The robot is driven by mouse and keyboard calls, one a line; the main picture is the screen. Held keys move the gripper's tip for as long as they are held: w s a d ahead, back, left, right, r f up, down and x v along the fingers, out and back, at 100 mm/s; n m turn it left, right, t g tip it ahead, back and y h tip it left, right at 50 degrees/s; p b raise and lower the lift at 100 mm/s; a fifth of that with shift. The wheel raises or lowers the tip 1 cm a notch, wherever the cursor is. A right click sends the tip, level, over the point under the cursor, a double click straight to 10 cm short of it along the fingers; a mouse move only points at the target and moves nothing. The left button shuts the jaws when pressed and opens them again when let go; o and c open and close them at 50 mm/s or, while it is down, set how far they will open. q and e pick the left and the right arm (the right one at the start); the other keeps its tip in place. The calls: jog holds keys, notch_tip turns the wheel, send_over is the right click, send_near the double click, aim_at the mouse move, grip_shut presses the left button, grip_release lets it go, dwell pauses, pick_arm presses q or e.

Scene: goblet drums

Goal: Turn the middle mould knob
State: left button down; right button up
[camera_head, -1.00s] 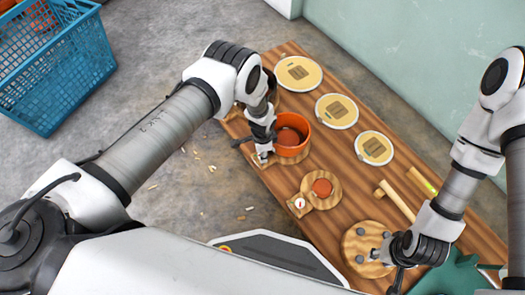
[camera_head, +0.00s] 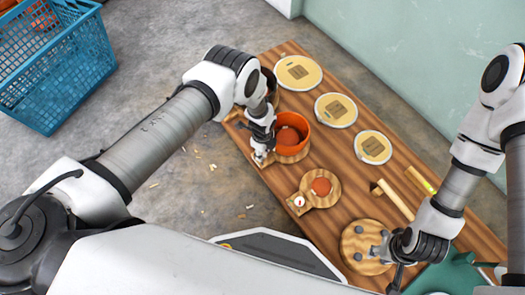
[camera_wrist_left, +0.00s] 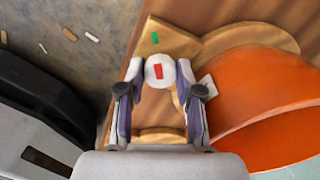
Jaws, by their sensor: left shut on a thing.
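The middle mould is an orange pot (camera_head: 293,121) on a wooden base (camera_head: 296,158), partly behind my left arm. Its round white knob (camera_wrist_left: 160,70) has a red mark and sits on the base's square end, near a green mark (camera_wrist_left: 155,38). My left gripper (camera_wrist_left: 160,88) is shut on the knob, with a finger on either side of it. In the head view the left gripper (camera_head: 262,157) hides the knob. My right gripper (camera_head: 383,254) is at a round wooden board (camera_head: 352,244) with grey pegs; its fingers are too small to read.
A smaller mould (camera_head: 321,187) with its own white knob (camera_head: 299,202) stands nearer. Several round lids (camera_head: 337,111) lie along the bench's far side. A mallet (camera_head: 396,199) lies near my right arm. A blue crate (camera_head: 55,70) is on the floor at left.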

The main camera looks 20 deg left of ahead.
pick_arm(q)
jog(key=shift+m, duration=0.3)
jog(key=c, duration=0.8)
grip_release()
